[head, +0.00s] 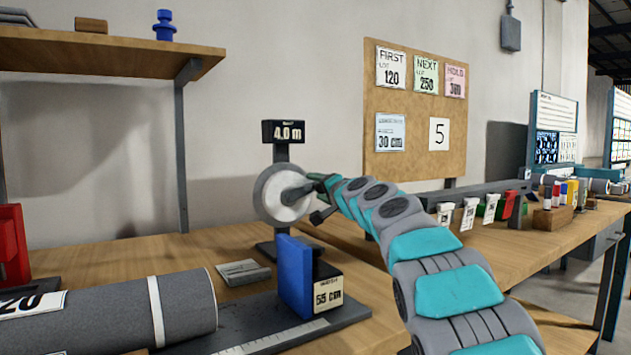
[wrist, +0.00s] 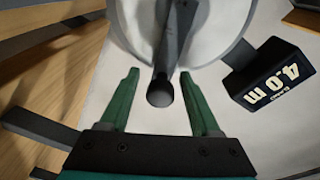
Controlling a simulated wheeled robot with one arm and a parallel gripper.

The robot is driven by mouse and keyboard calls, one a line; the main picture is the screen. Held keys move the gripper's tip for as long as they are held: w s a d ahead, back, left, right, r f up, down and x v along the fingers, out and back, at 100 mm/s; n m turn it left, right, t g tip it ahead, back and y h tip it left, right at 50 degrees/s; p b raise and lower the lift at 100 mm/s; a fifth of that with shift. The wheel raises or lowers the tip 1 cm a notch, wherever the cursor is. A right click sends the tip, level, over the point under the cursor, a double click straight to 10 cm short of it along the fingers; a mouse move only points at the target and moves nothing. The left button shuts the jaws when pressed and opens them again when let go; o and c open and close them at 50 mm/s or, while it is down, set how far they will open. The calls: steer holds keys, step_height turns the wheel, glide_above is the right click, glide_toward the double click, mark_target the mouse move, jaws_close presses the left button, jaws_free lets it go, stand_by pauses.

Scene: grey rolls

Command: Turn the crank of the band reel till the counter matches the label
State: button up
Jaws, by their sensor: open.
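The band reel (head: 268,203) is a pale disc on a dark post at the back of the bench; it also shows in the wrist view (wrist: 215,22). The counter (head: 283,132) above it reads 4.0 m, also seen in the wrist view (wrist: 275,75). My gripper (wrist: 159,74) is open, its green fingers on either side of the crank's dark handle (wrist: 160,93). The handle's round end faces the camera, and I see gaps on both sides. In the head view my arm partly hides the crank. A label (head: 328,293) beside the blue block reads 55 cm.
A grey roll (head: 110,315) with a 120 label lies front left. The blue block (head: 295,278) stands on the ruled base below the reel. A corkboard (head: 415,105) holds several sheets, one reading 5, another 30 cm. A shelf (head: 100,50) overhangs the left.

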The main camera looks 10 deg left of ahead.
steer(key=shift+w+a, duration=0.45)
steer(key=shift+w, duration=0.1)
steer(key=shift+c, duration=0.3)
jaws_close()
stand_by(0.9)
